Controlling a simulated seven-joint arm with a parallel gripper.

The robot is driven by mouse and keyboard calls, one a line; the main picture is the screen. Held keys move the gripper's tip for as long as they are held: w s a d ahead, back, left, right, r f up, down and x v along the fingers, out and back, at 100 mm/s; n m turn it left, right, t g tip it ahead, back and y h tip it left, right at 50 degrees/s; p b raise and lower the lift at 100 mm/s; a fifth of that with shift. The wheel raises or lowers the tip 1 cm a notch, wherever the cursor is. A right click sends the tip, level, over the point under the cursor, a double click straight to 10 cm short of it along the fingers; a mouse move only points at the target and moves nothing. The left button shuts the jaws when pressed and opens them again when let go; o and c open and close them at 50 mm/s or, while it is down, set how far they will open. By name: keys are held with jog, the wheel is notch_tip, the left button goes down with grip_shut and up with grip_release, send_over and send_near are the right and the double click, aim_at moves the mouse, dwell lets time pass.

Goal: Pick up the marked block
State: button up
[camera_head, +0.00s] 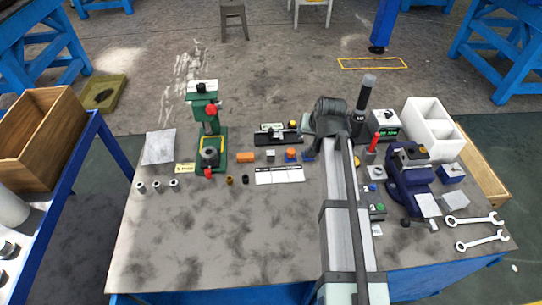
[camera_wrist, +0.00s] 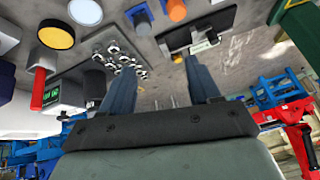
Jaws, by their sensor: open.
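No mark on any block can be made out, so I cannot tell which is the marked one. In the head view, an orange block (camera_head: 245,157), a small grey block (camera_head: 270,155) and an orange-and-blue piece (camera_head: 291,155) stand in a row mid-table. A blue piece (camera_head: 309,156) is beside my arm. In the wrist view, my gripper (camera_wrist: 161,88) has its two fingers apart with nothing between them. An orange round piece (camera_wrist: 177,10) and a blue piece (camera_wrist: 141,20) show beyond the fingertips, apart from them. My fingers are not clear in the head view.
A green press (camera_head: 209,140) stands left, a blue vise (camera_head: 408,180) right, with two wrenches (camera_head: 475,220) near it. A black-handled post (camera_head: 362,110) and white bin (camera_head: 432,130) stand behind. A white printed card (camera_head: 280,174) lies mid-table. The front left tabletop (camera_head: 220,240) is clear.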

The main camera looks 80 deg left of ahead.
jog(key=n+h, duration=0.1)
jog(key=n, duration=0.1)
send_near(270, 153)
jog(key=v, duration=0.4)
jog(key=shift+h, duration=0.3)
jog(key=x, duration=0.9)
jog(key=shift+w+a+r, duration=0.1)
jog(key=shift+w+a, duration=0.05)
jog(key=shift+a, duration=0.1)
jog(key=shift+x, duration=2.6)
jog(key=shift+a+r, duration=0.1)
jog(key=shift+a, duration=0.05)
grip_shut()
